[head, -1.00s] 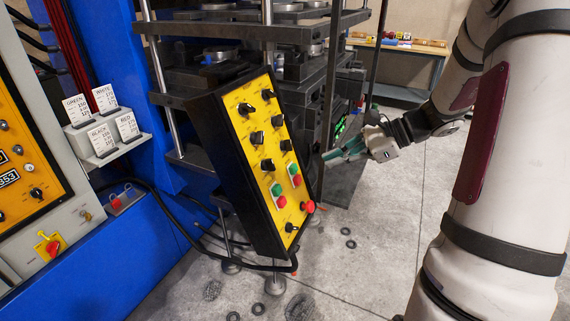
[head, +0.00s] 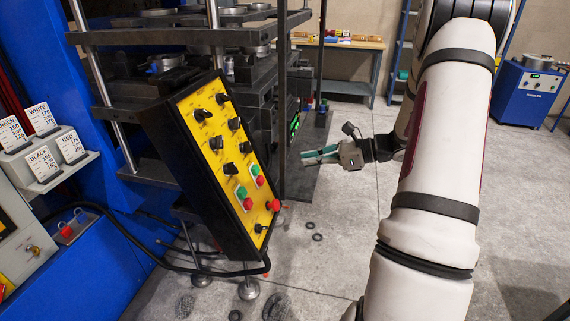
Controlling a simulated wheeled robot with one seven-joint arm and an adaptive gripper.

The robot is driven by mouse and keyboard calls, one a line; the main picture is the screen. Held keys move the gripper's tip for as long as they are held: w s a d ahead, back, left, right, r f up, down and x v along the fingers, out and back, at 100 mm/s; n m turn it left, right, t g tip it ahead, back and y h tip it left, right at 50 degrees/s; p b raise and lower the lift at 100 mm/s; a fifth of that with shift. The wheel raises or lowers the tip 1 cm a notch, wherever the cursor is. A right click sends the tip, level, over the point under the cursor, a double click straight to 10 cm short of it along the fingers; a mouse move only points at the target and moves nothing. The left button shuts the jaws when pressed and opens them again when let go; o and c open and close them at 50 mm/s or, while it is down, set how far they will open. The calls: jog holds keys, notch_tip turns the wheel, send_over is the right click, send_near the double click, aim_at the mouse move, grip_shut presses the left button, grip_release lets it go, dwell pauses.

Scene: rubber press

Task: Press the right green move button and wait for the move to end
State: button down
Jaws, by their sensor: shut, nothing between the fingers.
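The yellow control panel (head: 228,165) stands tilted in a black box left of centre in the head view. It bears several black knobs, two green buttons and red buttons below them. The right green button (head: 255,169) is the upper right one of the pair; the left green button (head: 241,191) is lower and to its left. My gripper (head: 306,158) has teal fingers, is shut and empty, and is in the air to the right of the panel, apart from it. Its fingers point left towards the panel.
The dark press frame (head: 190,110) rises behind the panel. A card shelf (head: 75,165) and blue cabinet (head: 100,255) are at the left. A wooden-topped bench (head: 345,45) and a blue machine (head: 528,90) stand at the back.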

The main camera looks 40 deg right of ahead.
aim_at(258, 168)
jog(key=p+x, duration=0.2)
jog(key=x, duration=1)
jog(key=shift+w+a+f, duration=0.1)
jog(key=shift+a, duration=0.1)
jog(key=shift+w+a+f, duration=0.15)
jog(key=shift+w+a, duration=0.1)
jog(key=shift+w, duration=0.15)
jog(key=shift+b+x, duration=0.4)
jog(key=shift+x, duration=0.65)
jog(key=shift+d, duration=0.1)
jog(key=shift+s+d, duration=0.1)
jog(key=shift+s, duration=0.1)
jog(key=v, duration=1.3)
jog(key=shift+s+d+r+b, duration=0.2)
jog(key=shift+s+r+b, duration=0.05)
jog(key=shift+b, duration=0.05)
